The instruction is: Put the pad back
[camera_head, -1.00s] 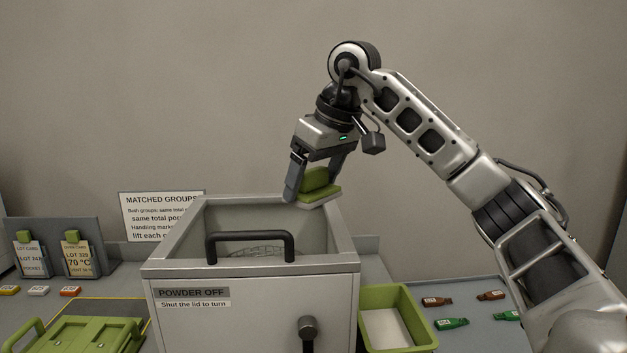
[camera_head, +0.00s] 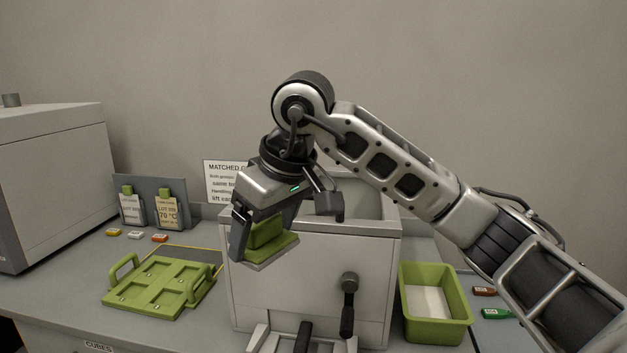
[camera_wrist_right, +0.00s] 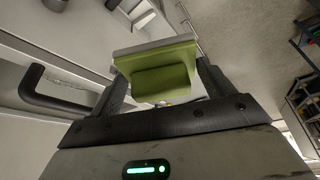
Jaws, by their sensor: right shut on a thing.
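My right gripper (camera_head: 262,240) is shut on a green pad (camera_head: 270,243) with a paler flat base. The pad is held tilted, in front of the upper left of the grey box's front wall. It also shows between the fingers in the right wrist view (camera_wrist_right: 165,75). The grey powder box (camera_head: 300,275) stands behind the gripper, its top partly hidden by my arm. A green tray (camera_head: 158,288) with square recesses and two handles lies on the bench to the left. My left gripper is not in view.
A green bin (camera_head: 436,328) with a pale bottom stands right of the box. Two cards (camera_head: 168,207) lean on a rack at the back left. Small coloured tags (camera_head: 135,234) lie before it. A large grey machine (camera_head: 50,180) stands far left.

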